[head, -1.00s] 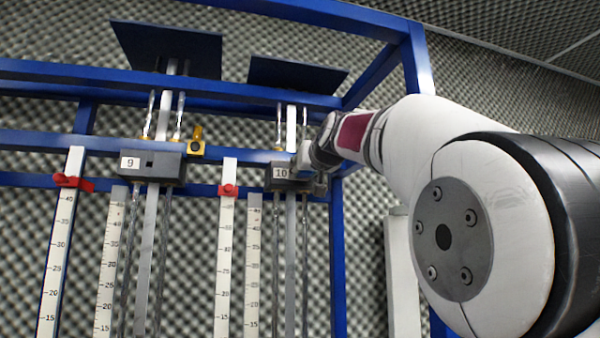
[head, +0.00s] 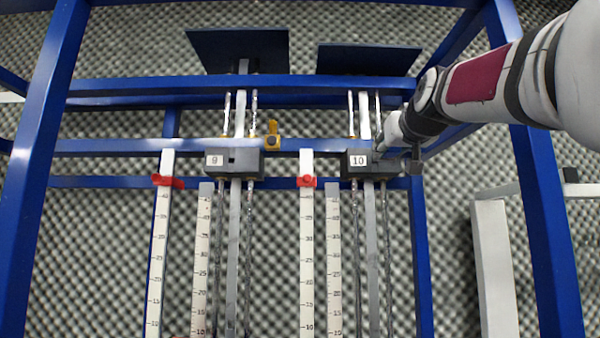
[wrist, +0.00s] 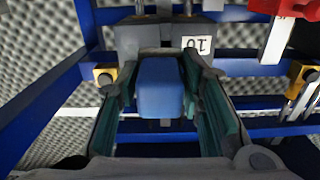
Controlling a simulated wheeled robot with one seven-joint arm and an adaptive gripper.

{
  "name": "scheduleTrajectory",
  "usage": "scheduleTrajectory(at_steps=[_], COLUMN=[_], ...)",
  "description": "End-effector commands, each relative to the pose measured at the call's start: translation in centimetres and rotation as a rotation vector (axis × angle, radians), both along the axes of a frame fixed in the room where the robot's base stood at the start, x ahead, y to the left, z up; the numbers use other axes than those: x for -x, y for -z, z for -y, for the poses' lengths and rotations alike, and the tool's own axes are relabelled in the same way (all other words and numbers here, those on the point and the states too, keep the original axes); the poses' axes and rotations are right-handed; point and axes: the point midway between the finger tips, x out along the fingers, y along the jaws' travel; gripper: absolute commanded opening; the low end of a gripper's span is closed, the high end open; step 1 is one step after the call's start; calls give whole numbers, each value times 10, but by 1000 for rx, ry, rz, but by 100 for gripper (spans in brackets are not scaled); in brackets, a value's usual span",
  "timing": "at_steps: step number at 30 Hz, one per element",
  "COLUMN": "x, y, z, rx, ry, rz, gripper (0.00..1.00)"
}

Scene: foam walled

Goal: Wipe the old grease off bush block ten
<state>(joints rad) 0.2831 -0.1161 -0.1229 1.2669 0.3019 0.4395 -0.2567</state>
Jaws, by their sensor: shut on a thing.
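Bush block ten (head: 357,170) is a dark grey block with a white "10" label, on the right-hand set of vertical rods in the head view. In the wrist view the block (wrist: 226,62) is at the top, its label upside down. My gripper (head: 388,143) is at the block's right side in the head view. In the wrist view my gripper (wrist: 162,100) has its teal-padded fingers shut on a blue pad (wrist: 161,88). The pad is right at the block's face; I cannot tell whether they touch. No grease can be made out.
Block nine (head: 247,168) sits to the left on its own rods. A yellow fitting (head: 272,142) is on the blue crossbar between them. White scales (head: 306,230) with red clamps (head: 306,181) hang beside the rods. Blue frame posts (head: 545,200) stand at both sides.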

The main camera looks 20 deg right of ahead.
Motion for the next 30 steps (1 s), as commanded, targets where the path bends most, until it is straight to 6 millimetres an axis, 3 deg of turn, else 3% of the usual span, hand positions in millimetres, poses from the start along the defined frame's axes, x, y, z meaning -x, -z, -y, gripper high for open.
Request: scheduleTrajectory(at_steps=[5, 16, 30], x=[3, 28, 29], y=[0, 0, 0], z=[-1, -8, -8], rx=[0, 0, 0], ry=[0, 0, 0], rz=[1, 1, 1], gripper=[2, 2, 2])
